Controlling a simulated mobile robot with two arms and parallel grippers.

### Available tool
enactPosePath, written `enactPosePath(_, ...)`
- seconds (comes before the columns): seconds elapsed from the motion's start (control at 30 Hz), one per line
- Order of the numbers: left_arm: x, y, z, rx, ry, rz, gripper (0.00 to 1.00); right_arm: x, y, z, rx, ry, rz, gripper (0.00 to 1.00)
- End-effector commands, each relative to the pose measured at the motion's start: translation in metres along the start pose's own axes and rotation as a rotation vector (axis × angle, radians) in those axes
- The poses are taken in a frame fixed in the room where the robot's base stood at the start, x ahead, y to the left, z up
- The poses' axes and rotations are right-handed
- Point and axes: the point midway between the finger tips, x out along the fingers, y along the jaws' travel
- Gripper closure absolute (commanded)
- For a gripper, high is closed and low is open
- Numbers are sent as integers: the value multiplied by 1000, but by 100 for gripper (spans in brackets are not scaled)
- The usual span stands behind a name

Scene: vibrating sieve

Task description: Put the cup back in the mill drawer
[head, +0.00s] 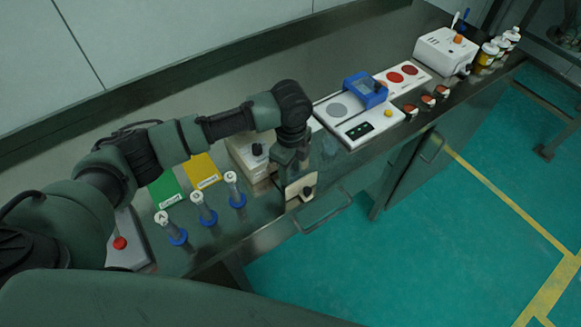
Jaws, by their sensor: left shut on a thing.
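The mill (248,146) is a white box with a black knob on the bench, partly hidden behind my left arm. A pale front panel with a black knob, the mill drawer (300,187), stands out from it near the bench's front edge. My left gripper (287,174) points down just behind this panel, between it and the mill. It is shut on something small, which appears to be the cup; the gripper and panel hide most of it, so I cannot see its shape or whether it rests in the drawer. My right gripper is out of view.
Several blue-based vials (204,208) stand left of the drawer, before green (165,188) and yellow (202,171) cards. A red-button device (120,243) is at far left. Right are a white panel with a blue unit (365,90), small dark-red pots (427,101) and a white machine (443,50).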

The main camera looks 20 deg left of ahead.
Motion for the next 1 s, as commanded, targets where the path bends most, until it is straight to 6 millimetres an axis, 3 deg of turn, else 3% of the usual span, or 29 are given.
enactPosePath(0.2, 2, 0, 0, -1, 0, 1, 100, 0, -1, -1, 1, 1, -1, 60)
enactPosePath(0.23, 2, 0, 0, -1, 0, 1, 55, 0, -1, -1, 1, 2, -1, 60)
enactPosePath(0.3, 2, 0, 0, -1, 0, 0, 39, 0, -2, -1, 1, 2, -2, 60)
enactPosePath(0.7, -4, -1, 0, -1, 1, -2, 39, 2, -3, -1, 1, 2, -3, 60)
enactPosePath(0.87, -28, -1, 1, -1, 0, -5, 39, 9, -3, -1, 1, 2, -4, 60)
enactPosePath(1.0, -59, -2, 0, -1, 1, -5, 39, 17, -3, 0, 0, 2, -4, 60)
